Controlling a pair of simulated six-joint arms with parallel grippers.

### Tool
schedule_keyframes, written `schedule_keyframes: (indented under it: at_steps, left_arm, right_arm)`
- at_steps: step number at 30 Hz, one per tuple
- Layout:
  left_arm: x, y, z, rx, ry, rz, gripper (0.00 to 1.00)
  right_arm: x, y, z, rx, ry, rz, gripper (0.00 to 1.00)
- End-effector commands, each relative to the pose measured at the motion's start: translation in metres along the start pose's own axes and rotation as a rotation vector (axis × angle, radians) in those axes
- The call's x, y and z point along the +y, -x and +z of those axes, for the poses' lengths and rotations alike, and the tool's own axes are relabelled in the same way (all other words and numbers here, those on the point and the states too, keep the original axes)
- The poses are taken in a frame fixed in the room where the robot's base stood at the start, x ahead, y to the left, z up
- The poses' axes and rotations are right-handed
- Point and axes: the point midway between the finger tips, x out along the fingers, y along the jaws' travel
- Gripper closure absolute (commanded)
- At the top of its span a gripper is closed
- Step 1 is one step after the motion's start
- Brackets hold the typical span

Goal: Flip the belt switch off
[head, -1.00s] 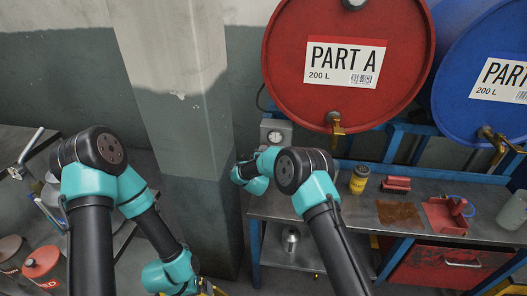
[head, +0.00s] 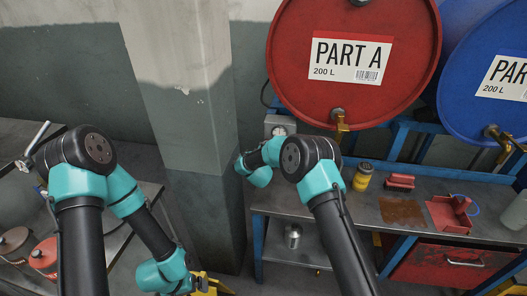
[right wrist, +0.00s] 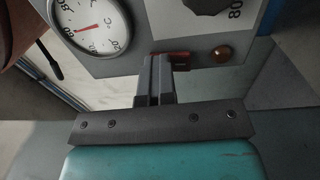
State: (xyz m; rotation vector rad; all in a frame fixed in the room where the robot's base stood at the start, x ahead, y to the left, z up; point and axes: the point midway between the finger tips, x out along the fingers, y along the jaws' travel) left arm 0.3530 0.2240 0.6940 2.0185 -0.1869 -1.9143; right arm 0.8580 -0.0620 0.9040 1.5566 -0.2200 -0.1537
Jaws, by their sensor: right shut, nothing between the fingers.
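In the right wrist view my right gripper (right wrist: 155,75) is shut and empty. Its fingertips are at the lower edge of a grey control box (right wrist: 122,66). A red switch-like part (right wrist: 180,58) on the box shows right at the fingertips and is partly covered by them. I cannot tell whether they touch it, or which way it is set. In the head view the box (head: 279,119) stands behind my right wrist, and the switch is hidden there.
A pillar (head: 190,130) stands left of the box.

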Motion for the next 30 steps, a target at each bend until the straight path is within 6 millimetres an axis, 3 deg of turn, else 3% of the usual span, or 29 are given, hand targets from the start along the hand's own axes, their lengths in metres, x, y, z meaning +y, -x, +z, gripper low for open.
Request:
schedule_keyframes:
  at_steps: [8,24,30]
  left_arm:
    - [0.0,0.0,0.0,0.0,0.0,0.0,0.0]
    - [0.0,0.0,0.0,0.0,0.0,0.0,0.0]
    - [0.0,0.0,0.0,0.0,0.0,0.0,0.0]
  right_arm:
    - [0.007,0.021,-0.006,0.01,-0.002,0.005,1.0]
    - [0.021,0.115,-0.009,0.013,0.0,0.0,1.0]
    - [0.024,0.137,-0.009,0.012,-0.001,0.001,1.0]
